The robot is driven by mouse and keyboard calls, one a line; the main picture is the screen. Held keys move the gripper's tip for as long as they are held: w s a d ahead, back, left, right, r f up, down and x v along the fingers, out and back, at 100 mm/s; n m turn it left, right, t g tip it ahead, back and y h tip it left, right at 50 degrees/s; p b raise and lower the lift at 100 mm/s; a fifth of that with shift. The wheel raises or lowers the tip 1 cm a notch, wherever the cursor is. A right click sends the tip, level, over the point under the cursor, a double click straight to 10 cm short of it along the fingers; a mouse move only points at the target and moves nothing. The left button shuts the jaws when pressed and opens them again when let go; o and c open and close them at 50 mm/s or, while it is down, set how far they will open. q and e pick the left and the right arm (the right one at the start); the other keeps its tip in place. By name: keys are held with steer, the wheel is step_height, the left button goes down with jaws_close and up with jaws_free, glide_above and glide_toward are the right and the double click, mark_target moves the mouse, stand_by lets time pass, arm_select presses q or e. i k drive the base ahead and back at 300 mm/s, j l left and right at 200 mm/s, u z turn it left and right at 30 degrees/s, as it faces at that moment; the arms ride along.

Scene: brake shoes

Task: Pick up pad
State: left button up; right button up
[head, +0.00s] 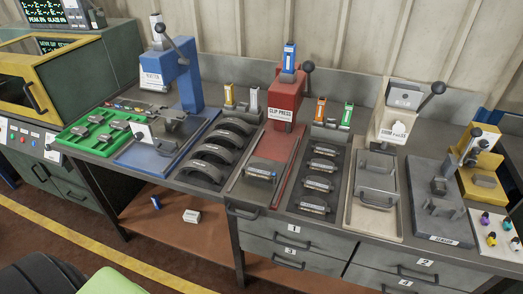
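Several dark curved shoe-like pieces (213,152) lie in a row on the bench between the blue press and the red press. Several dark pieces with pale labels (318,183) lie in a column in a dark tray right of the red press. A similar labelled piece (261,172) sits on the base of the red clip press (285,97). I cannot tell which of these is the pad. Neither of my grippers is in view, and nothing is seen held.
A blue press (183,75), a white press (392,122) and a yellow device (482,160) stand on the crowded grey bench. A green tray (82,141) with metal parts is at left. Numbered drawers (292,236) and a brown lower shelf (165,228) are below.

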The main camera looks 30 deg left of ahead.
mark_target(263, 171)
steer(key=u, duration=1)
